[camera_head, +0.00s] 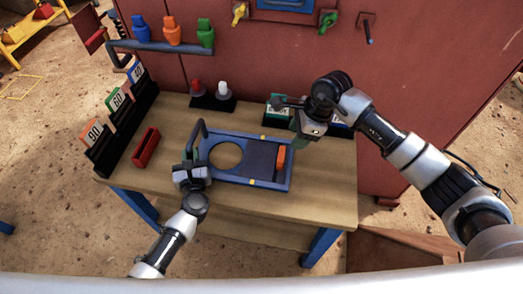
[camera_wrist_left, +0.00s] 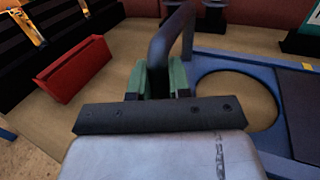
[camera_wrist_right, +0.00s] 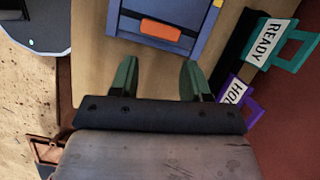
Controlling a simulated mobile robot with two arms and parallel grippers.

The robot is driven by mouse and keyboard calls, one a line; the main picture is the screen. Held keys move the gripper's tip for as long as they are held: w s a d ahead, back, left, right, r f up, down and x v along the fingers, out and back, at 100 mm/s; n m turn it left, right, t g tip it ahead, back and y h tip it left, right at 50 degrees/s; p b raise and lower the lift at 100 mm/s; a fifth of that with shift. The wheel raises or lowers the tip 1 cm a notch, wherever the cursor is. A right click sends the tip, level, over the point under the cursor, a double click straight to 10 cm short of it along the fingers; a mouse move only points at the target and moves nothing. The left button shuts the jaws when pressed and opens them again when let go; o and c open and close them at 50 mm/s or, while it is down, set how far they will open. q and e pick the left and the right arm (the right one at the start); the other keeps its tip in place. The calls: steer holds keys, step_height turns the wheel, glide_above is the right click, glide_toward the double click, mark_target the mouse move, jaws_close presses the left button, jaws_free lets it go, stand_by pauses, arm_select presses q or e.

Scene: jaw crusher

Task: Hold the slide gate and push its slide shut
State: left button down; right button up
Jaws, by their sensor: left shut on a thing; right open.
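The slide gate (camera_head: 226,175) is a blue frame lying on the wooden table, with a round opening at its left part. Its dark slide plate (camera_head: 261,159) sits right of the opening, leaving the opening uncovered, and carries an orange handle (camera_head: 281,160) at its right end. The orange handle also shows in the right wrist view (camera_wrist_right: 160,30). My left gripper (camera_head: 191,170) is shut on the dark bar handle (camera_wrist_left: 164,45) at the gate's left end. My right gripper (camera_head: 300,133) is open and empty, above the table to the right of the orange handle, its fingers apart (camera_wrist_right: 160,78).
A red tray (camera_head: 146,147) lies left of the gate. A rack with numbered cards (camera_head: 117,104) lines the left edge. Red and white knobs (camera_head: 222,89) stand behind. READY (camera_wrist_right: 273,44) and purple tags stand at the back right. The table front is clear.

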mark_target(281, 154)
steer(key=a+f+n+h, duration=0.1)
steer(key=f+n, duration=0.2)
steer(key=n, duration=0.2)
steer(key=a+f+n+h, duration=0.1)
steer(key=f+n, duration=0.2)
steer(key=n, duration=0.2)
steer(key=a+f+n+h, duration=0.1)
steer(key=f+n+h, duration=0.1)
steer(key=n, duration=0.3)
steer(key=shift+w+a+f+n, duration=0.1)
steer(key=shift+a+f+n, duration=0.1)
steer(key=shift+f, duration=0.25)
steer(key=shift+w+a+f+n, duration=0.1)
steer(key=shift+a+f+n, duration=0.1)
steer(key=shift+f, duration=0.2)
jaws_close()
